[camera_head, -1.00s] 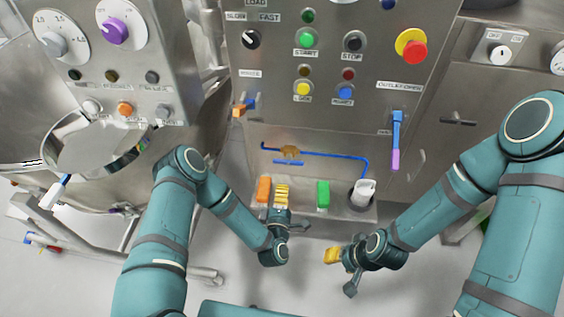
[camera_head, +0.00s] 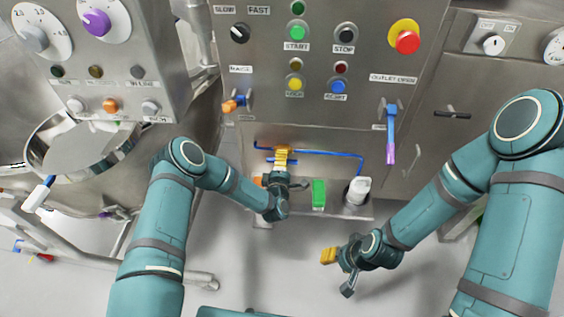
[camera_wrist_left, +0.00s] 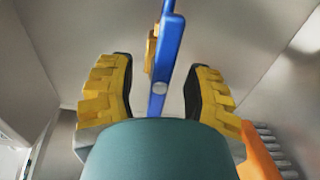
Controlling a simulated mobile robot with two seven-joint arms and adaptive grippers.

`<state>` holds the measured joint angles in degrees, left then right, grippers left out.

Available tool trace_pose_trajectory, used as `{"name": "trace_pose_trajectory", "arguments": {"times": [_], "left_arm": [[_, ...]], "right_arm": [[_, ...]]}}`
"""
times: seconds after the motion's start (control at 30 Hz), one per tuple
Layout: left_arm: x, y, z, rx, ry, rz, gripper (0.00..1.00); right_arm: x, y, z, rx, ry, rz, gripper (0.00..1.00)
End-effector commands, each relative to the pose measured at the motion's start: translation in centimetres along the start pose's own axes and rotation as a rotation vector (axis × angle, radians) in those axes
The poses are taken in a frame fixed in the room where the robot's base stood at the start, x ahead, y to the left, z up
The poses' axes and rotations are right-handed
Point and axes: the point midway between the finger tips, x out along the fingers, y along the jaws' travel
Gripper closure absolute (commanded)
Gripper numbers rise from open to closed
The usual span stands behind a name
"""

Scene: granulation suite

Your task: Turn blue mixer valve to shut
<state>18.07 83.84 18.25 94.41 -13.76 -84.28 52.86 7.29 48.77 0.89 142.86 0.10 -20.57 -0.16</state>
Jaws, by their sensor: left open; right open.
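The blue valve handle (camera_head: 265,161) sits low on the steel front panel, on a thin blue pipe (camera_head: 325,153). My left gripper (camera_head: 281,158) is in front of it and hides most of the handle and its brass body. In the left wrist view the blue handle (camera_wrist_left: 166,60) runs lengthwise between my two open yellow fingers (camera_wrist_left: 156,92), with gaps on both sides. A bit of brass body (camera_wrist_left: 151,48) shows beside it. My right gripper (camera_head: 328,256) is lower right, away from the panel; its fingers overlap in the picture.
Below the pipe are a green block (camera_head: 319,193), a partly hidden orange block (camera_head: 257,181) and a white container (camera_head: 358,190). An orange-tipped lever (camera_head: 231,105) and a purple-tipped blue lever (camera_head: 391,135) stick out above. A steel bowl (camera_head: 85,150) stands left.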

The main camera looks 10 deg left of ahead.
Motion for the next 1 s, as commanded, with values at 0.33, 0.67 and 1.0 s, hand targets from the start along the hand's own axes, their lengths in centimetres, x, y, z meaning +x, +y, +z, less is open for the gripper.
{"name": "trace_pose_trajectory", "arguments": {"times": [0.33,0.67,1.0], "left_arm": [[0.05,0.02,0.01,0.0,0.0,0.0,0.78],[0.04,0.03,0.01,0.005,0.0,0.0,1.0],[0.05,0.05,0.04,0.133,-0.001,0.001,1.0]], "right_arm": [[-0.01,0.0,-0.01,0.0,0.0,0.0,0.53],[-0.01,0.0,0.0,0.0,0.0,0.0,0.53],[-0.01,0.0,0.01,0.0,0.0,0.0,0.53]]}}
